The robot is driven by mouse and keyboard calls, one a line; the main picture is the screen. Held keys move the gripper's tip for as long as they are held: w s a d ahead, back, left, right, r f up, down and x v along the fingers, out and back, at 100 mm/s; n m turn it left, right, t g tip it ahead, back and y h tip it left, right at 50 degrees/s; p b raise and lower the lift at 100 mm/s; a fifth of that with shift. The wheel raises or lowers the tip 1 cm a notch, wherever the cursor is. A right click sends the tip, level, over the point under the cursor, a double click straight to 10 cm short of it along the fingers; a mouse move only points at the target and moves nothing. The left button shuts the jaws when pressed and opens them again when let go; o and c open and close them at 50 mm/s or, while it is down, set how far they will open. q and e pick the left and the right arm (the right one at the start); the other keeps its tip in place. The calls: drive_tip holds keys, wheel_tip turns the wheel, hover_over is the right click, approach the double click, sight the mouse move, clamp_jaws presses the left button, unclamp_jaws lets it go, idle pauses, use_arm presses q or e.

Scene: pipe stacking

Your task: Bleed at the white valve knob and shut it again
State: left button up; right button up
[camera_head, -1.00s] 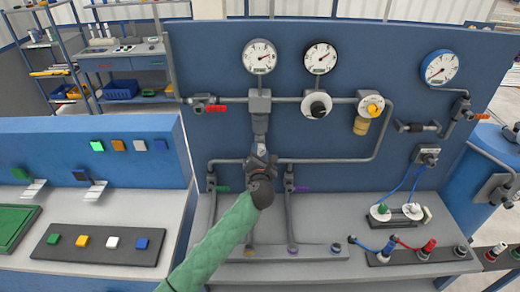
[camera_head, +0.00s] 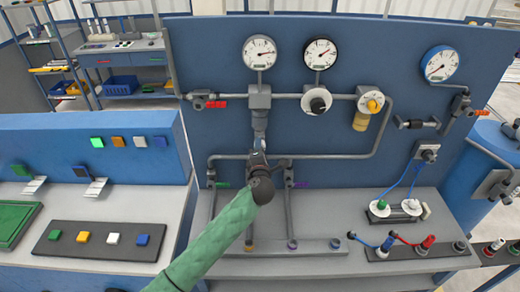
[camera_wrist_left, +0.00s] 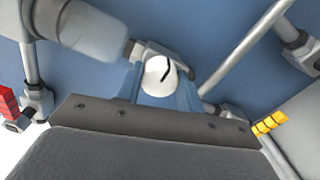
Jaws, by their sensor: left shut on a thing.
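The white valve knob (camera_wrist_left: 158,76) shows in the left wrist view as a round white cap with a dark curved mark. My left gripper (camera_head: 259,152) is at the pipework low in the middle of the blue panel, under the left gauge, and hides the knob in the head view. In the left wrist view my left gripper (camera_wrist_left: 160,98) is shut on the knob, with its jaws at either side of it. My right gripper is in neither view.
Two white gauges (camera_head: 259,52) and (camera_head: 319,54) sit on the blue panel (camera_head: 210,60) above the pipe. A red-handled valve (camera_head: 216,103) is at left, and green and purple handles (camera_head: 301,184) flank my gripper. A yellow-capped regulator (camera_head: 372,103) is at right.

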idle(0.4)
use_arm(q)
drive_tip(key=o, duration=1)
drive_tip(key=shift+s, duration=0.1)
drive_tip(key=s+b, duration=0.3)
drive_tip(key=s, duration=0.4)
drive_tip(key=shift+s+b, duration=0.35)
